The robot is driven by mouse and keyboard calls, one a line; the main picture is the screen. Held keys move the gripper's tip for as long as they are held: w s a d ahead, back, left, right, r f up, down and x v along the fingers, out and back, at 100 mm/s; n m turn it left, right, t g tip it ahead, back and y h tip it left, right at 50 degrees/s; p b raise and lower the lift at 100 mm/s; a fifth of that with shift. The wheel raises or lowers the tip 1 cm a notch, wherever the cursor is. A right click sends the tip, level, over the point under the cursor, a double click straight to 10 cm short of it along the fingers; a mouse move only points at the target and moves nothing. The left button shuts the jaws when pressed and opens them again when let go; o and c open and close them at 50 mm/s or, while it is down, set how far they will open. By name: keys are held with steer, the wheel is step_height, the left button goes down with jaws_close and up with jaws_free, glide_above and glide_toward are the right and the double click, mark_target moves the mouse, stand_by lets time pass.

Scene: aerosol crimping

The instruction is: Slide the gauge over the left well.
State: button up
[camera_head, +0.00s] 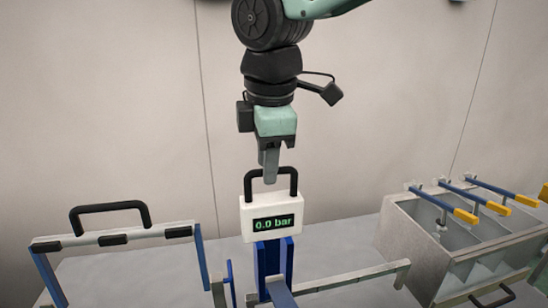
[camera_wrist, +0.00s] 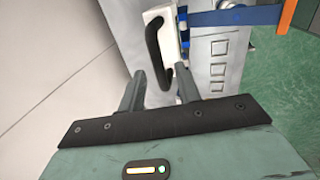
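The gauge (camera_head: 271,217) is a white box with a green "0.0 bar" display and a black loop handle on top. It sits upright on a blue post in the middle of the head view. My gripper (camera_head: 268,181) points down at the handle, its fingertips overlapping the handle's top bar in the picture. In the wrist view my gripper (camera_wrist: 160,74) has its two fingers apart, with the gauge's black handle (camera_wrist: 153,48) showing between them. I cannot tell whether either finger touches it. The gauge's white body (camera_wrist: 162,35) shows beyond. I cannot make out the left well.
A grey rail (camera_head: 350,278) runs right from the blue post. At left stands a frame (camera_head: 170,231) with blue legs and a black handle. At right is an open metal bin (camera_head: 410,248) with several blue, yellow-tipped levers (camera_head: 446,207). A plain wall is behind.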

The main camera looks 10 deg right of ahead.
steer(key=shift+d, duration=0.15)
steer(key=s+r+b, duration=0.1)
steer(key=s+r, duration=0.2)
steer(key=r, duration=1.4)
steer(key=shift+s, duration=0.2)
steer(key=shift+s, duration=0.1)
